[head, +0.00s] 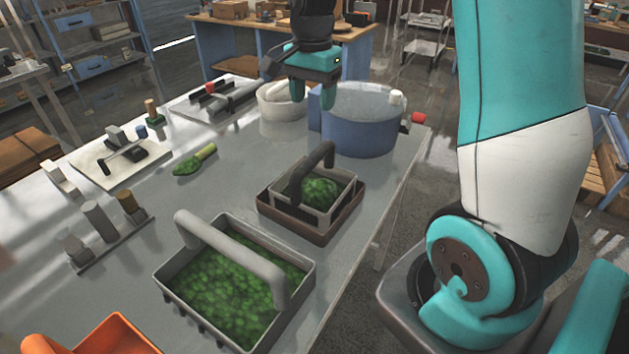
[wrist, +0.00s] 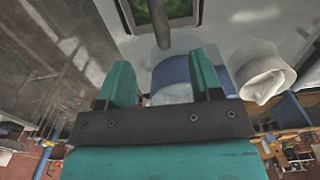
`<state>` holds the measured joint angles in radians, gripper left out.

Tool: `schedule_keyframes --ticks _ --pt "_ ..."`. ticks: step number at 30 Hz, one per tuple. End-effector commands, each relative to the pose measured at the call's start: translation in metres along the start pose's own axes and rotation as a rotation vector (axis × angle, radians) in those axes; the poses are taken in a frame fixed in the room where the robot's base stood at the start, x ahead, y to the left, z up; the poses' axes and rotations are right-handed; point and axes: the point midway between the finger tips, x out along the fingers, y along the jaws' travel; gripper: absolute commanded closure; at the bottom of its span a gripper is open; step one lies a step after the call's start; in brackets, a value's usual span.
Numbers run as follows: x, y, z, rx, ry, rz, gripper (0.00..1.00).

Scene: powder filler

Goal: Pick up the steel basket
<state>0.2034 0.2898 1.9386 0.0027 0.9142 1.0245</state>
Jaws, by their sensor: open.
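Two handled baskets of green pieces stand on the table; I cannot tell for sure which is the steel basket. The smaller grey one (head: 338,203), with a dark arched handle (head: 311,169), sits in a brown tray (head: 292,230). The larger grey one (head: 180,287), with a thick pale handle (head: 232,256), stands nearer. My gripper (head: 313,98) is open and empty, pointing down above the table, beyond both baskets. In the wrist view, my open fingers (wrist: 160,80) show below a basket (wrist: 130,22) with a dark handle (wrist: 160,22), apart from it.
A blue round tub (head: 362,135) and a white bowl (head: 280,112) stand close to my gripper. A green scoop (head: 193,161), a white board (head: 118,160) and a rack with grey cylinders (head: 108,240) lie left. An orange bin (head: 95,338) is at front left.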

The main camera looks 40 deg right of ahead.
Motion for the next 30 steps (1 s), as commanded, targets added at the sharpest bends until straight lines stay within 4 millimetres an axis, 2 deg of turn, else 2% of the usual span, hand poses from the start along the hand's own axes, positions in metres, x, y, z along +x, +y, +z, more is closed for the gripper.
schedule_keyframes --ticks 6,10,13,20,27,30 --pt "0.05 0.002 0.002 -0.004 -0.004 0.006 0.41" --pt "0.075 0.001 0.002 -0.006 -0.004 0.004 0.41" --pt "0.088 0.001 0.002 -0.006 -0.003 0.002 0.41" --pt "0.104 0.003 0.003 -0.007 -0.004 0.003 0.41" --pt "0.139 0.005 0.004 -0.007 -0.003 0.001 0.41" --pt "0.146 0.005 0.004 -0.008 -0.001 -0.001 0.41"
